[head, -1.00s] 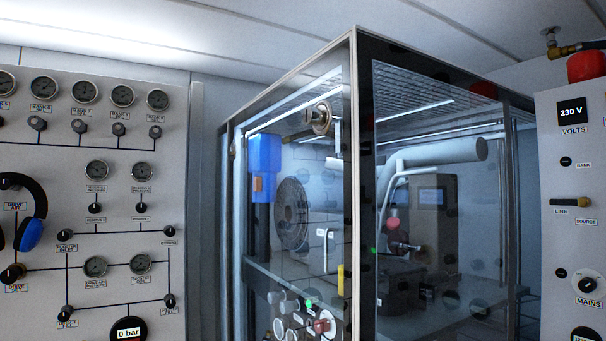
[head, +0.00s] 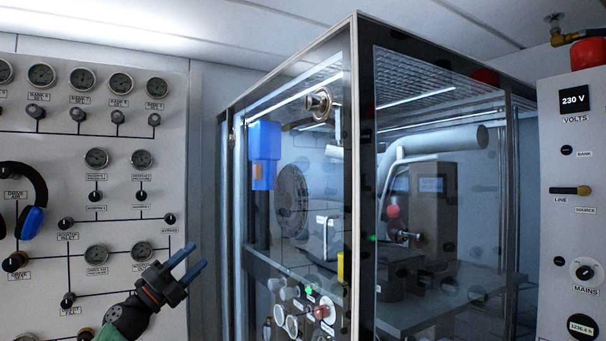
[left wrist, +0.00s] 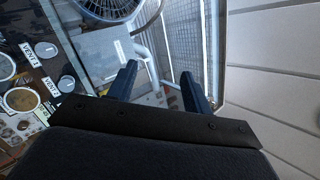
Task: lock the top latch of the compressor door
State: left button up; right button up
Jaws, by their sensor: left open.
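The compressor door (head: 262,180) is the glass front-left face of the tall cabinet in the head view. The top latch (head: 318,103) is a round brass-coloured knob near the door's upper right corner, beside the dark frame post. Whether it is locked I cannot tell. My left gripper (head: 190,268) is open and empty, low and to the left of the door in the head view, well below the latch. Its two dark fingers also show in the left wrist view (left wrist: 160,85), with nothing between them. My right gripper is not in view.
A gauge panel (head: 120,200) with several knobs stands at the left, with blue-and-black ear defenders (head: 33,215) hanging on it. An electrical panel (head: 575,230) stands at the right. Machinery (head: 430,205) is inside the glass cabinet. The space before the upper door is clear.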

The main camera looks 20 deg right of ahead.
pick_arm(q)
jog(key=s+d+r+m+g, duration=0.2)
jog(key=s+r+m+g, duration=0.15)
jog(key=r, duration=0.25)
jog(key=s+d+r+m+g, duration=0.2)
jog(key=s+r+m+g, duration=0.15)
jog(key=r+m, duration=0.2)
jog(key=m+t+y, duration=0.3)
jog(key=m+y, duration=0.6)
jog(key=y, duration=0.2)
send_near(307, 100)
jog(key=d, duration=0.2)
jog(key=p+x, duration=0.1)
jog(key=x, duration=0.1)
jog(key=p+x, duration=0.1)
jog(key=x, duration=0.1)
jog(key=p+x, duration=0.1)
jog(key=x, duration=0.1)
jog(key=shift+w+a+f+p, duration=0.2)
jog(key=shift+w+f+p, duration=0.1)
jog(key=shift+w, duration=0.05)
jog(key=shift+w+d+f, duration=0.15)
jog(key=shift+d+f, duration=0.15)
jog(key=shift+d, duration=0.3)
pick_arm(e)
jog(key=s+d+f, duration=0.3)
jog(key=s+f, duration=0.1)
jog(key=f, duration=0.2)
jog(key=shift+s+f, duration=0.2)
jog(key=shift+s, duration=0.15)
